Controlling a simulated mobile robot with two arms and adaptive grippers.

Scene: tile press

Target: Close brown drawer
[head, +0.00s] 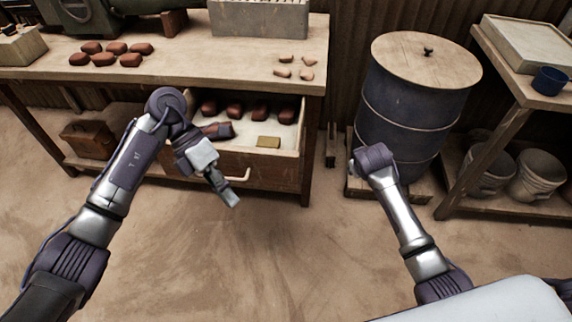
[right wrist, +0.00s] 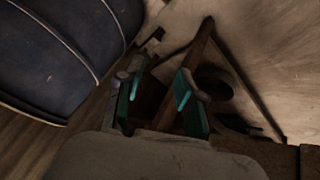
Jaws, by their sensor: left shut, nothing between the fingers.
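The brown drawer (head: 279,164) under the workbench stands open. Its pale inside shows, with several dark red-brown pieces and a small yellowish block (head: 268,141) in it. A pale handle (head: 238,176) is on its front. My left gripper (head: 230,198) is shut and empty, pointing down in front of the drawer's left part, close to the handle; I cannot tell whether it touches. My right gripper (right wrist: 160,92) is open with nothing between its fingers in the right wrist view. In the head view its fingers are hidden behind my right wrist, near the blue barrel.
The workbench (head: 200,66) carries several red-brown pieces, small pale pieces and a grey block. A blue barrel (head: 410,112) with a wooden lid stands right of the bench. A shelf with buckets (head: 485,168) is at far right. The floor before the drawer is clear.

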